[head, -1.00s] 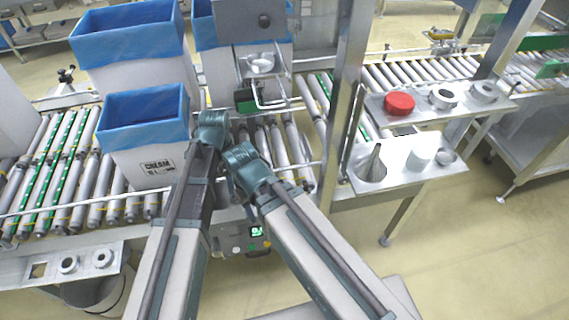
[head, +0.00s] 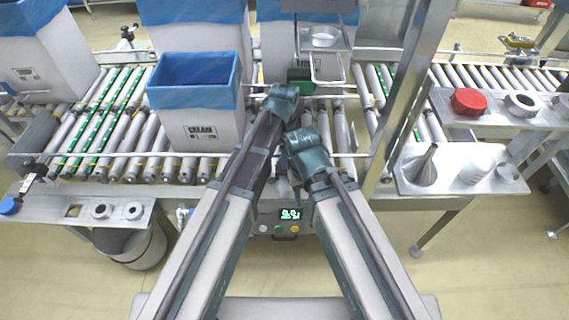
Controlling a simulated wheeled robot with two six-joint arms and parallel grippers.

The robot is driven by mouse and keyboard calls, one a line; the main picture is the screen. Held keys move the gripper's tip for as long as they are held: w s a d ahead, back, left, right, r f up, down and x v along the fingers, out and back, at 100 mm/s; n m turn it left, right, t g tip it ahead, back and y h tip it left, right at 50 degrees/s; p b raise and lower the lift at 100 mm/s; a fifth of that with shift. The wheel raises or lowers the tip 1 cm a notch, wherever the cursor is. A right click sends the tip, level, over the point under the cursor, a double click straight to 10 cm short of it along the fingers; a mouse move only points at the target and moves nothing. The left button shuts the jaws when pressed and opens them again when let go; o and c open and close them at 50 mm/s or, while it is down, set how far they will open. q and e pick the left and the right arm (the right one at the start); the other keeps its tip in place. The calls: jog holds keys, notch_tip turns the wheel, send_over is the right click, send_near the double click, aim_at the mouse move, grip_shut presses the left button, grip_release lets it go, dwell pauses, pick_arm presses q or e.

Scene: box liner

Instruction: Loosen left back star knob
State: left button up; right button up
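A dark star knob (head: 127,34) on a metal post stands at the back left of the roller conveyor (head: 120,125), behind the rollers. It is small, and its tightness cannot be told. At the front left are another dark knob (head: 28,183) and a blue knob (head: 9,206). My two arms reach forward from the bottom of the head view, with teal joints near the middle. Neither gripper shows; the fingers are hidden or out of sight. The arm parts I see are well to the right of the back left knob.
An open carton marked CREAM with blue liner (head: 200,132) stands on the rollers, between my arms and the back left knob. Larger lined cartons stand behind and at left (head: 50,65). A steel upright (head: 408,95) and a shelf with a red cap (head: 468,101) are at right.

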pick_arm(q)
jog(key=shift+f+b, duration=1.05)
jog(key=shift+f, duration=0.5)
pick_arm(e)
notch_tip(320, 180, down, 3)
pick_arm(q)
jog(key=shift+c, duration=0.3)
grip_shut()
